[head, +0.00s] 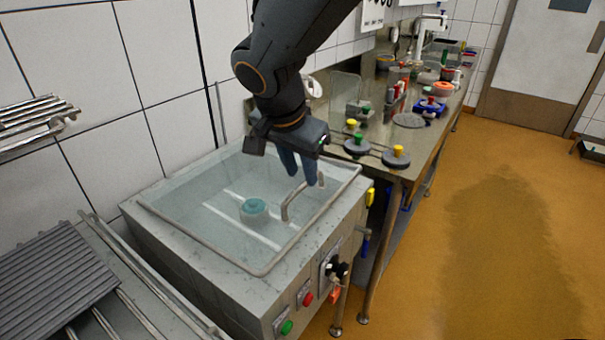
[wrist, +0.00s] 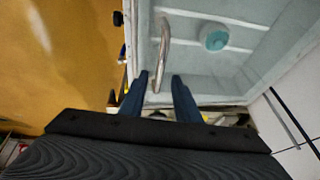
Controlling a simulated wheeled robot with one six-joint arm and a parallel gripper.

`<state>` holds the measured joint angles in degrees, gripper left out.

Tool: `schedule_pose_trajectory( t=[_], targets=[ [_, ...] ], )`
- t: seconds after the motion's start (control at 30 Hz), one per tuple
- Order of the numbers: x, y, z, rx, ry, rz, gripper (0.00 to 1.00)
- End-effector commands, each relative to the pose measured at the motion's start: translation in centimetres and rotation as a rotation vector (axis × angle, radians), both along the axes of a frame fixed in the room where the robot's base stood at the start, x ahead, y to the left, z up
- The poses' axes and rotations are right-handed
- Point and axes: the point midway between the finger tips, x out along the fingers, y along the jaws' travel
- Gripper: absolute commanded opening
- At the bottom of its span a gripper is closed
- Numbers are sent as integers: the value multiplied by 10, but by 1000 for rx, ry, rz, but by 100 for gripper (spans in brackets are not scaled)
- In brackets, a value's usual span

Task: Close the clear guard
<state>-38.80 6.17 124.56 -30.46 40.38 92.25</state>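The clear guard (head: 215,228) is a see-through panel with a thin metal frame. It lies flat, or nearly so, over the grey machine's basin; I cannot tell whether a small gap is left under its edge. Its bent metal handle (head: 287,208) is near the right side, and the handle also shows in the wrist view (wrist: 164,45). My gripper (head: 302,181) is just above the handle, with blue fingers pointing down. In the wrist view my gripper (wrist: 160,78) is open, and the handle's near end appears between the fingertips. Contact cannot be told.
A teal round piece (head: 254,209) shows through the guard. Red (head: 307,299) and green (head: 287,327) buttons are on the machine's front. A steel bench (head: 385,165) with knobbed discs and several small items stands behind right. A ribbed grey panel (head: 50,285) is at left. The floor right is clear.

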Motion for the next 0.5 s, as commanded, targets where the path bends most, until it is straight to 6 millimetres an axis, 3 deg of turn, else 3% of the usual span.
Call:
schedule_pose_trajectory(
  t=[0.2, 0.5],
  targets=[
    [8, -3, -20, -2, 1, -1, 29],
    [9, -3, -24, 0, 0, 0, 29]
  ],
)
